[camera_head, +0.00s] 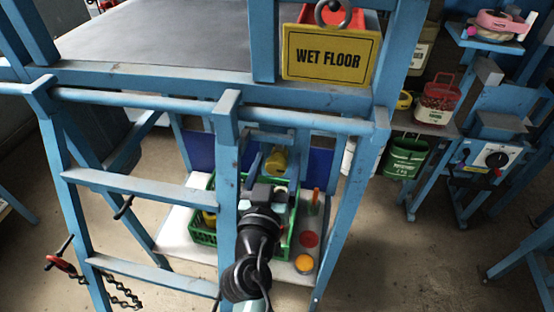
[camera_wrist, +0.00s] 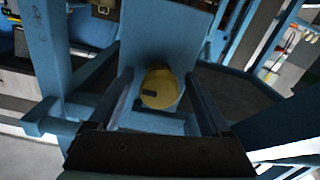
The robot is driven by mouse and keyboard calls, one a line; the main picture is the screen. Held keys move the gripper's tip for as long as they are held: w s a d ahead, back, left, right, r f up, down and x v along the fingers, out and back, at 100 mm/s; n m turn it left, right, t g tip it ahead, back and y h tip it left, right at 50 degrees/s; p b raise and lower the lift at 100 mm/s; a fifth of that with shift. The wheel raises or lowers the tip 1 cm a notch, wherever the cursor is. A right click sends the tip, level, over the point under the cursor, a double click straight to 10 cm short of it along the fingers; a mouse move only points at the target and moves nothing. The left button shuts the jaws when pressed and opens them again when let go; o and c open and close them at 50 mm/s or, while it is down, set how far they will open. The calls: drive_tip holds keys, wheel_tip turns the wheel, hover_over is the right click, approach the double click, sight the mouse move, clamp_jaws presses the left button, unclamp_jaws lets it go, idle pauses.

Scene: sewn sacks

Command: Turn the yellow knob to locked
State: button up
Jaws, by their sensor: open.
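The yellow knob (camera_wrist: 160,88) is in the middle of the wrist view, on a blue panel (camera_wrist: 150,40). It is round, with a small dark mark on its face. My gripper (camera_wrist: 160,82) is open, with one finger on each side of the knob and a visible gap to each. I cannot tell how deep the fingers reach around it. In the head view the knob (camera_head: 277,160) shows just beyond my gripper (camera_head: 272,185), inside the blue frame. No lock label can be read near the knob.
A blue post (camera_head: 227,190) stands close left of my arm. A green crate (camera_head: 203,235) and an orange disc (camera_head: 304,263) are on the white shelf below. A "WET FLOOR" sign (camera_head: 330,55) hangs above. Open floor lies right of the frame.

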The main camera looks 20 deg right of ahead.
drive_tip(key=shift+c, duration=0.4)
clamp_jaws()
drive_tip(key=shift+n, duration=0.4)
drive_tip(key=n, duration=0.3)
drive_tip(key=shift+n+b, duration=0.4)
drive_tip(key=n, duration=0.4)
drive_tip(key=n+p, duration=0.1)
drive_tip(key=n, duration=0.4)
drive_tip(key=shift+r+p, duration=0.15)
drive_tip(key=shift+p, duration=0.15)
drive_tip(key=n+p, duration=0.1)
drive_tip(key=n, duration=0.3)
drive_tip(key=shift+d, duration=0.1)
drive_tip(key=shift+n, duration=0.3)
